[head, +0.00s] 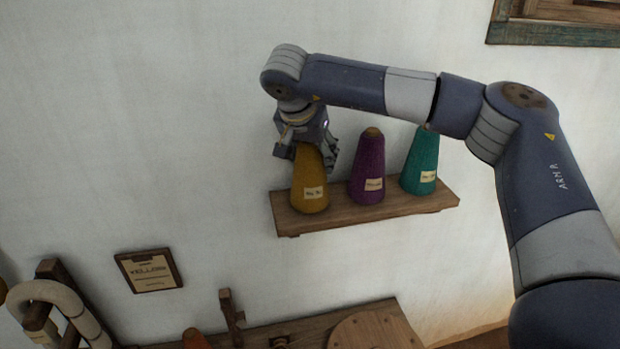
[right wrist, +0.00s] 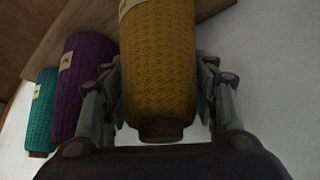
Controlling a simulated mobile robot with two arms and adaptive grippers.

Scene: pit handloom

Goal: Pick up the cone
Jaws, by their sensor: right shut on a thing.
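Three yarn cones stand upright in a row on a wooden wall shelf. The yellow cone (head: 310,189) is at the left end, the purple cone (head: 367,170) in the middle and the teal cone (head: 419,164) at the right. Each has a small pale label. My right gripper (head: 308,155) comes from above and is shut on the top part of the yellow cone. In the right wrist view the yellow cone (right wrist: 160,70) sits between both fingers, with the purple cone (right wrist: 84,85) and teal cone (right wrist: 41,115) to the left. My left gripper is not in view.
The wooden shelf (head: 390,212) sticks out from a pale wall. A framed sign reading "YELLOW" (head: 149,271) hangs lower left. Below are a wooden bench with a round disc (head: 375,331), an orange cone tip (head: 195,339) and a rack with pale loops (head: 62,300). The wall left of the shelf is clear.

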